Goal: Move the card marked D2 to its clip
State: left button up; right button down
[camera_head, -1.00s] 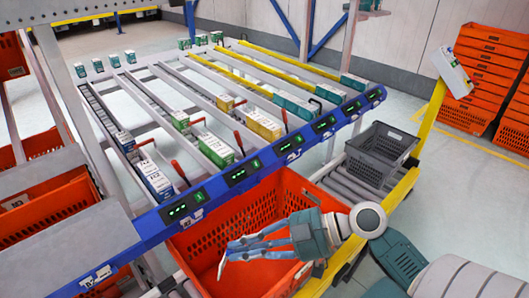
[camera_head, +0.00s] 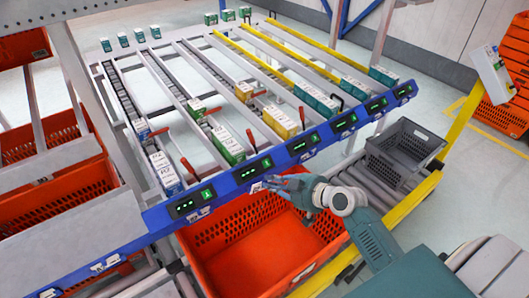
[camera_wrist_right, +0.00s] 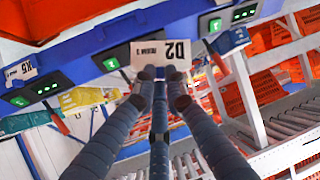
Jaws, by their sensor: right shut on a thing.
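My right gripper (camera_head: 272,183) is at the front face of the blue rail (camera_head: 222,190), above the large orange tote. In the right wrist view its fingers (camera_wrist_right: 160,73) are shut on a white card marked D2 (camera_wrist_right: 172,52). The card is upside down there and lies over or close against the blue rail; I cannot tell whether it touches. In the head view the card (camera_head: 256,187) is small and mostly unreadable. Its clip cannot be made out clearly. My left gripper is not in view.
Several displays with green lights (camera_head: 252,170) line the rail. Another card, seemingly marked K5 (camera_wrist_right: 20,70), hangs on it. The orange tote (camera_head: 215,262) stands below. A grey crate (camera_head: 402,152) sits on rollers to the right.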

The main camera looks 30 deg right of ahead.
pick_arm(q)
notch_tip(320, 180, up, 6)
jog(key=p, duration=0.4)
pick_arm(e)
jog(key=w+d+m+h, duration=0.2)
jog(key=w+h, duration=0.1)
jog(key=w, duration=0.6)
pick_arm(q)
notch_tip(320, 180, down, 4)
jog(key=b, duration=0.4)
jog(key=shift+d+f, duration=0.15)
pick_arm(e)
notch_tip(320, 180, down, 6)
jog(key=shift+d+r, duration=0.1)
pick_arm(q)
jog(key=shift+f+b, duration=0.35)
jog(key=shift+b, duration=0.2)
pick_arm(e)
jog(key=shift+w+d, duration=0.2)
jog(key=shift+d, duration=0.55)
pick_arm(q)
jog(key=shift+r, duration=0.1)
pick_arm(e)
jog(key=shift+s, duration=0.1)
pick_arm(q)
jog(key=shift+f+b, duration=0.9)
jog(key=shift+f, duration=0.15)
pick_arm(e)
jog(key=shift+s+f, duration=0.1)
jog(key=shift+f, duration=1.3)
